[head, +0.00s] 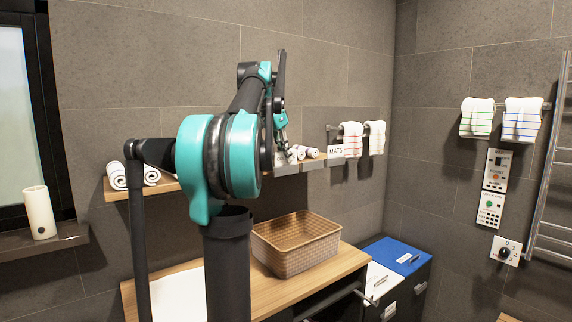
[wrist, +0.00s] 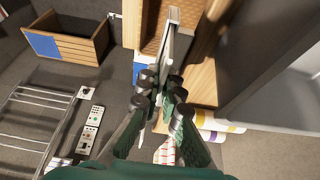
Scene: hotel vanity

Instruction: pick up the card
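A white card reading "MATS" (head: 336,151) stands at the front edge of the wall shelf in the head view, right of my gripper. My gripper (head: 281,128) is above the shelf's front edge, pointing down, partly hidden behind my arm. In the wrist view, the fingers of my gripper (wrist: 161,88) are apart, with a narrow gap between them. A thin grey-white strip (wrist: 171,42) runs beyond the fingertips. I cannot tell whether it is the card's edge or the shelf's front rail, or whether the fingers touch it.
The wooden shelf (head: 115,195) holds rolled towels (head: 151,174). A woven basket (head: 295,243) stands on the counter below, beside a blue-lidded bin (head: 396,256). Towels (head: 352,139) hang at the shelf's right end. Wall controls (head: 491,208) and a rail rack (head: 553,200) are farther right.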

